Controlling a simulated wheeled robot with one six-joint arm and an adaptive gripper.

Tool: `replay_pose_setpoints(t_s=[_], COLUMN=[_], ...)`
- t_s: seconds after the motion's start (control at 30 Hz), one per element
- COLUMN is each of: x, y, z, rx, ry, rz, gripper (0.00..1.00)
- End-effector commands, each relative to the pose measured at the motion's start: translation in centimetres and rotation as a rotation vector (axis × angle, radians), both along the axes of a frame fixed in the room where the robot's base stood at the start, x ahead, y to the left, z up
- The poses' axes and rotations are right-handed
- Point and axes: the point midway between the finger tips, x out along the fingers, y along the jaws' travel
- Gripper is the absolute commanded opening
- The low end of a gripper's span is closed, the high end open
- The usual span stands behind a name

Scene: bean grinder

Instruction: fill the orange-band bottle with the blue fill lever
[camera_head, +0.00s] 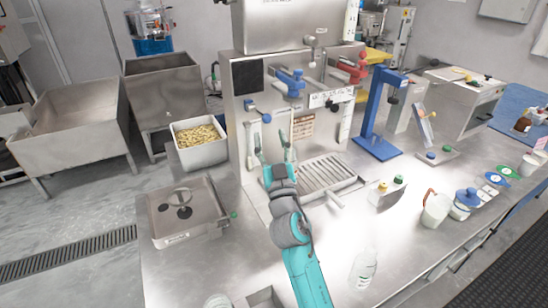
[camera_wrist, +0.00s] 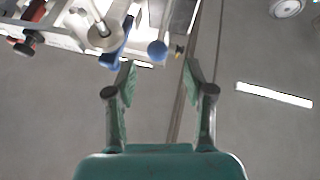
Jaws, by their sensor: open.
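My gripper (camera_head: 271,147) is raised in front of the steel dispensing machine, its fingers pointing upward. In the wrist view my gripper (camera_wrist: 160,78) is open, with nothing between its fingers. The blue fill lever (camera_head: 291,82) is on the upper front of the machine, above my gripper in the head view. In the wrist view a blue lever part (camera_wrist: 118,42) and a blue ball knob (camera_wrist: 157,48) show beyond the fingertips, left of centre and apart from them. I cannot make out an orange-banded bottle. A clear bottle (camera_head: 364,268) stands on the near counter; no orange band is discernible on it.
A red lever (camera_head: 352,69) is right of the blue one. A slatted drip tray (camera_head: 325,174) lies below. A blue press stand (camera_head: 369,120) stands to the right, with a white pitcher (camera_head: 435,211) nearer. A lidded steel box (camera_head: 184,213) is left. The front counter has open room.

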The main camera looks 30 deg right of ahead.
Motion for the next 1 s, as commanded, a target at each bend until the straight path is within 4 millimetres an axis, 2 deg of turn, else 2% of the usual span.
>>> replay_pose_setpoints(t_s=[0.2, 0.4, 1.0], x=[-2.6, -3.8, -4.3], y=[0.7, 1.0, 1.1], z=[-1.7, -2.4, -2.7], rx=[-0.001, -0.001, 0.001], ry=[0.002, 0.002, 0.001], rz=[0.001, 0.000, 0.001], gripper=[0.53, 0.53, 0.53])
